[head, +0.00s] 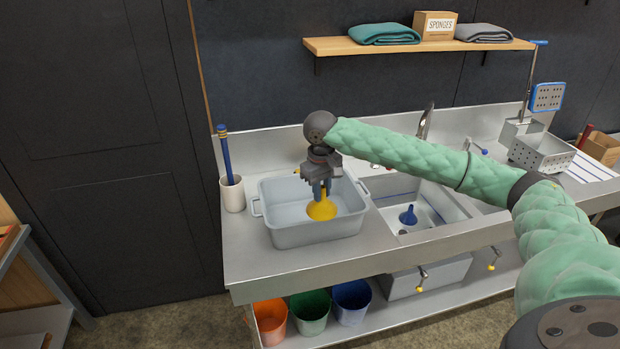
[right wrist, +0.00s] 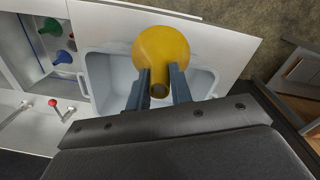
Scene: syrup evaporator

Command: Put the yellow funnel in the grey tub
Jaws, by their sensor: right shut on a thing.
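The yellow funnel (head: 321,208) is in my right gripper (head: 321,188), mouth downward, over the grey tub (head: 312,233) in the head view. The right wrist view shows the gripper's two fingers (right wrist: 160,85) shut on the spout of the funnel (right wrist: 160,48). Behind it lies the open tub (right wrist: 101,75). I cannot tell whether the funnel touches the tub's floor. The tub stands on the steel counter at the left of the sink. My left gripper is not in view.
A sink basin (head: 452,213) holding a blue funnel (head: 408,214) is right of the tub. A white cup (head: 232,195) with a blue-handled tool stands to its left. A faucet (head: 425,122) rises behind. Orange, green and blue buckets (head: 351,302) sit below.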

